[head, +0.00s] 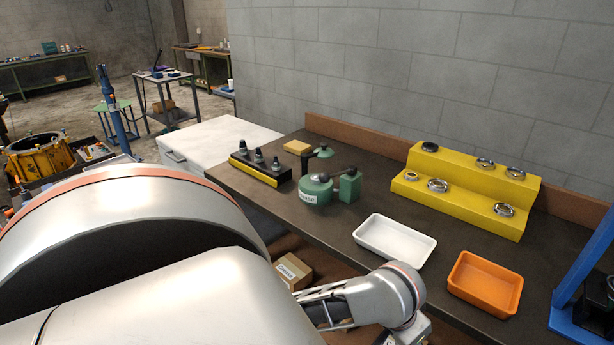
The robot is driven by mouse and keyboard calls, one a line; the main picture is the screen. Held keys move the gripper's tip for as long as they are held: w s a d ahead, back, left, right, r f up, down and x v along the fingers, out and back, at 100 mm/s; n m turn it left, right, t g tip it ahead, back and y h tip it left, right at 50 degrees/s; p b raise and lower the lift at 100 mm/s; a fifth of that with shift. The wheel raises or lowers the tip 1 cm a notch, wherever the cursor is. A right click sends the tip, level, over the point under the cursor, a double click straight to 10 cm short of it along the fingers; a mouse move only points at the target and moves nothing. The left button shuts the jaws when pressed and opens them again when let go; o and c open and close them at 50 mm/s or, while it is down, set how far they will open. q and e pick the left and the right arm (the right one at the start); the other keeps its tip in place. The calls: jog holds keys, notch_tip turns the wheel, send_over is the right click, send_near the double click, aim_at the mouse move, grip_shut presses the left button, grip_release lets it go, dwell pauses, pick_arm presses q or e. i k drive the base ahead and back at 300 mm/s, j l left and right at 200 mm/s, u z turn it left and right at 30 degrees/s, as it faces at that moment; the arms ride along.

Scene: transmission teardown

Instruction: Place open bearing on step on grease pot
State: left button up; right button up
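A yellow two-level step stand (460,203) stands at the back right of the dark workbench. Its upper level holds a dark bearing (430,146) and two silver ring bearings (485,163) (515,172). Its lower level holds a silver bearing (437,185), another silver bearing (503,210) and a small ring (411,176). I cannot tell which is the open bearing. A round green grease pot (314,192) with a white label sits left of the stand, with a dark knob or part over its top. No gripper fingers are clearly visible; my arm links cover the lower left and lower middle.
A white tray (395,241) and an orange tray (485,284) lie in front of the stand. A green block (349,187) and a black-yellow rack with dark cones (260,170) flank the pot. A blue frame (585,290) is at right. A cardboard box (293,271) is below.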

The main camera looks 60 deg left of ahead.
aim_at(317, 178)
jog(key=k+j, duration=0.1)
jog(key=j, duration=0.4)
jog(key=k+j, duration=0.15)
jog(key=j, duration=0.3)
jog(key=k+j, duration=0.1)
jog(key=j, duration=0.4)
jog(key=k+j, duration=0.1)
jog(key=j, duration=0.4)
jog(key=k+j, duration=0.1)
jog(key=j, duration=0.35)
